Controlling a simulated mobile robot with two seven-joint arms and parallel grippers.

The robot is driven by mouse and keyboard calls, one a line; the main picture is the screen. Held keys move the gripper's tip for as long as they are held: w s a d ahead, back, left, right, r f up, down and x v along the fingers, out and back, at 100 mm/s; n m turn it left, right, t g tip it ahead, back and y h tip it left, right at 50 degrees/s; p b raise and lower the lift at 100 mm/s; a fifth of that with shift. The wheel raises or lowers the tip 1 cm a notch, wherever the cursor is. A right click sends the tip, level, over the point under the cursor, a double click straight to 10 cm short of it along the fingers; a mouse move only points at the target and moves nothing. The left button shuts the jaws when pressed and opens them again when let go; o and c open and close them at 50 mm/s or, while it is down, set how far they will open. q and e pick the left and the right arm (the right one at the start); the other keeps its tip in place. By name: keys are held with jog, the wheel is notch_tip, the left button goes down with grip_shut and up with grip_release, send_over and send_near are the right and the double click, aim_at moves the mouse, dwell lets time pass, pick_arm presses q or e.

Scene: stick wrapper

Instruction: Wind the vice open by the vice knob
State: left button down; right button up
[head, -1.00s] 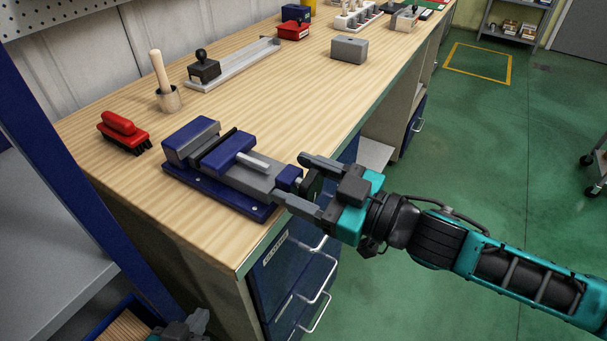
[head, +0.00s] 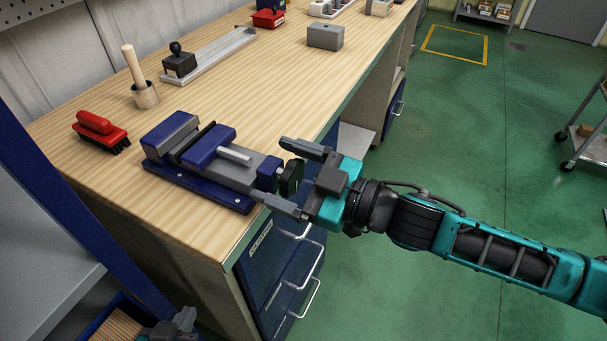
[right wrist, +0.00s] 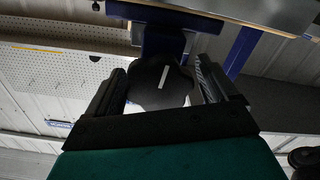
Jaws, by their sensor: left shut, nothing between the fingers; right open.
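The blue and grey vice (head: 205,160) stands on the workbench near its front edge, with a bare strip of grey slide showing by its jaws. Its dark vice knob (head: 291,177) faces the bench's front edge. My right gripper (head: 270,169) is open, its two fingers on either side of the knob with a gap. In the right wrist view the round black knob (right wrist: 160,84), with a pale line on its face, sits between the fingers. My left gripper (head: 182,322) is shut and empty, partly cut off low in the head view, far below the vice.
A grey block (head: 325,36) lies farther along. Drawers with handles (head: 300,285) are below the bench edge. A blue post (head: 75,220) stands at left.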

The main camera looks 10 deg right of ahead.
jog(key=v, duration=1.3)
jog(key=shift+b, duration=0.4)
jog(key=shift+w+f, duration=0.1)
